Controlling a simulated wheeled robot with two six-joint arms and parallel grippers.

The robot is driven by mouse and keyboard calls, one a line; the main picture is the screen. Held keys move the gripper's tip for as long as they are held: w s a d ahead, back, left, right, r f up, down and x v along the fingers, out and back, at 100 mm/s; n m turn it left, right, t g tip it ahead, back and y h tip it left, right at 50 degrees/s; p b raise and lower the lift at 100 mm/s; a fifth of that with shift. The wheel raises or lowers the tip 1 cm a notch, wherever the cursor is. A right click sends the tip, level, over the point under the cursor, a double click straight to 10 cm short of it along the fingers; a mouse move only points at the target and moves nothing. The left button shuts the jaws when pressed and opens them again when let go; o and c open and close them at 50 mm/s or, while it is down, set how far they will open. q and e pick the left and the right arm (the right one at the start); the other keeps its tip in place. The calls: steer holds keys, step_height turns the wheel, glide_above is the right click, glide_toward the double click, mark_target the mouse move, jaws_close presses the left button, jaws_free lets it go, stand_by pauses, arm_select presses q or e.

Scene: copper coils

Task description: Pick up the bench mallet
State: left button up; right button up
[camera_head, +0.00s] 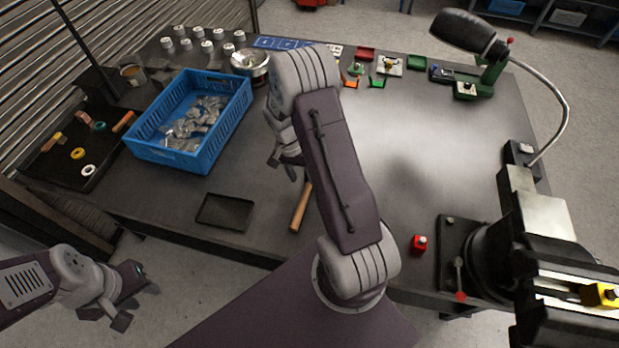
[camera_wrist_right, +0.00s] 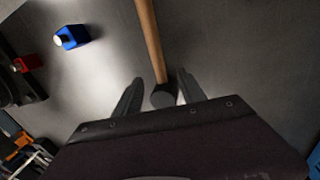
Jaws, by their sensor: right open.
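The bench mallet (camera_head: 301,206) lies on the dark workbench, its wooden handle pointing toward the front edge. In the head view, my right arm and gripper hide its far end. My right gripper (camera_head: 283,163) is open above the bench, over that hidden end. In the right wrist view, the wooden handle (camera_wrist_right: 150,40) runs down to a dark rounded end (camera_wrist_right: 163,95) lying between the spread fingers of the right gripper (camera_wrist_right: 160,94). I cannot tell whether the fingers touch it. My left gripper (camera_head: 127,292) is empty, off the bench's front edge, with its fingers apart.
A blue crate (camera_head: 190,160) of metal parts stands left of the right gripper. A small dark tray (camera_head: 225,212) lies left of the handle. A red block (camera_head: 418,243) and black machine (camera_head: 485,262) are at right. The bench's right middle (camera_head: 430,150) is clear.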

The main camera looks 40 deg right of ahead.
mark_target(307, 187)
steer(key=shift+w+d+f, duration=0.1)
steer(key=shift+d+f, duration=0.1)
steer(key=shift+f, duration=0.7)
steer(key=f, duration=0.2)
steer(key=s+f+p, duration=0.1)
steer(key=f, duration=0.1)
steer(key=shift+s+d, duration=0.1)
steer(key=shift+d, duration=0.2)
steer(key=shift+d+f, duration=0.1)
steer(key=shift+f, duration=0.15)
steer(key=shift+r, duration=0.1)
jaws_close()
